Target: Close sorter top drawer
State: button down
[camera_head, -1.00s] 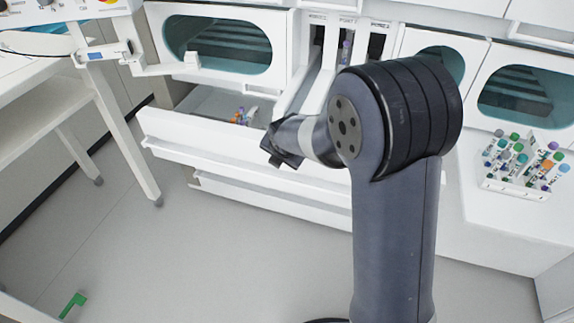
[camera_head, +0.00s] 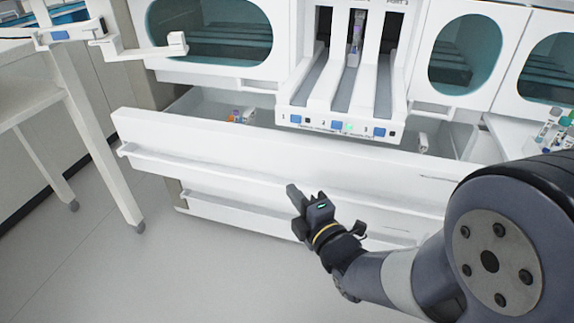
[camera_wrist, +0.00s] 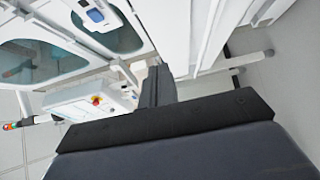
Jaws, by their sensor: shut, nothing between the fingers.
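The sorter's top drawer (camera_head: 262,158) stands pulled out in the head view. Its white front runs across the middle, with a long handle ledge (camera_head: 215,172) along it. Small coloured tubes (camera_head: 242,116) show inside at the left; the port unit above hides the drawer's middle. My gripper (camera_head: 293,191) is shut and empty, in front of the drawer front and pointing up and left. I cannot tell whether it touches the front. In the wrist view the dark fingers (camera_wrist: 158,86) show beside a white panel.
A lower drawer (camera_head: 235,213) lies below. The three-slot port unit (camera_head: 338,115) juts out above the open drawer. A white table (camera_head: 50,95) with legs stands at the left. A tube rack (camera_head: 560,130) is at the right edge. The floor in front at left is clear.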

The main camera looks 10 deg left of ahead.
jog(key=b, duration=0.1)
send_near(273, 149)
jog(key=a, duration=0.4)
jog(key=shift+w+b, duration=0.4)
jog(key=shift+w, duration=1.8)
jog(key=shift+w, duration=0.1)
jog(key=w+d+p, duration=0.1)
jog(key=w, duration=1.9)
jog(key=shift+w+d+r+p, duration=0.2)
jog(key=shift+w+d+p, duration=0.05)
jog(key=shift+d+p, duration=0.15)
